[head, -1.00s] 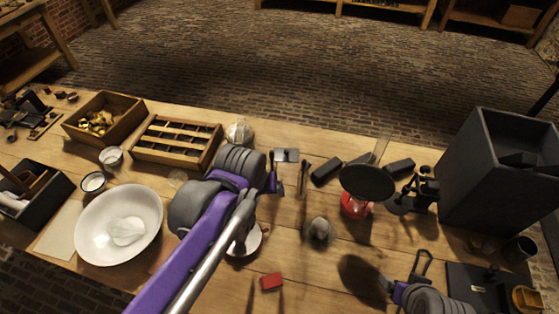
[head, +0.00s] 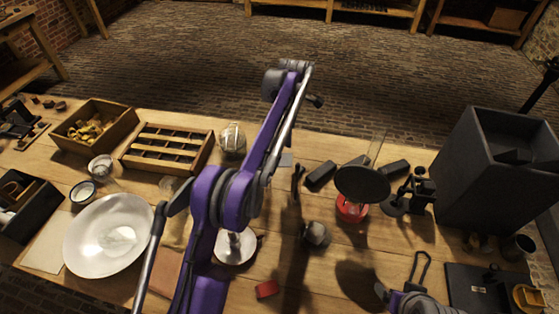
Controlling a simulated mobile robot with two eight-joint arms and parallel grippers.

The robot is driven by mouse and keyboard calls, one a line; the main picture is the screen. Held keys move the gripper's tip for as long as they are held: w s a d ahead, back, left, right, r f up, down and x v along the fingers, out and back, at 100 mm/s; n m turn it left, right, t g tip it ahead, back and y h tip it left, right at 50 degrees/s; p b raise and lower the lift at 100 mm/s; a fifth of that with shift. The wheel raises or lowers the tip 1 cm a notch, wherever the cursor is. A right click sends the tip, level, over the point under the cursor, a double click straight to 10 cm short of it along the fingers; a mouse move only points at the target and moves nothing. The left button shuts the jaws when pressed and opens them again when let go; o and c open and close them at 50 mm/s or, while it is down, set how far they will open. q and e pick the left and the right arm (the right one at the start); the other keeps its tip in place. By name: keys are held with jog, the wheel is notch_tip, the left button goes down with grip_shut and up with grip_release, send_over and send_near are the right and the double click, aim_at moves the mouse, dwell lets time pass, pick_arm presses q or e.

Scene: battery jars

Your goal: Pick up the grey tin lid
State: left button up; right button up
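I cannot single out the grey tin lid with certainty. A small flat grey metal piece (head: 286,160) lies near the table's back edge, partly hidden by my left arm. A rounded grey object (head: 317,234) stands on the table right of the white dish (head: 236,247). My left gripper (head: 317,101) is raised at the end of the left arm, appearing against the brick floor beyond the table; its fingers are too small to read. My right gripper (head: 382,292) is low at the front, beside a dark wire-handled tool (head: 418,270); its fingers are unclear.
A black disc (head: 363,185) stands over a red base (head: 351,209). A big dark box (head: 490,180) fills the right. A white bowl (head: 85,245), a slotted wooden tray (head: 207,152) and a glass jar (head: 232,140) are left. A red block (head: 267,289) lies in front.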

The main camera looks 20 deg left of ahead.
pick_arm(q)
notch_tip(320, 180, down, 2)
jog(key=w+n, duration=0.1)
send_over(290, 160)
notch_tip(290, 160, down, 6)
jog(key=shift+r+b, duration=0.15)
jog(key=shift+b, duration=0.25)
jog(key=shift+f, duration=2.8)
jog(key=shift+c, duration=0.2)
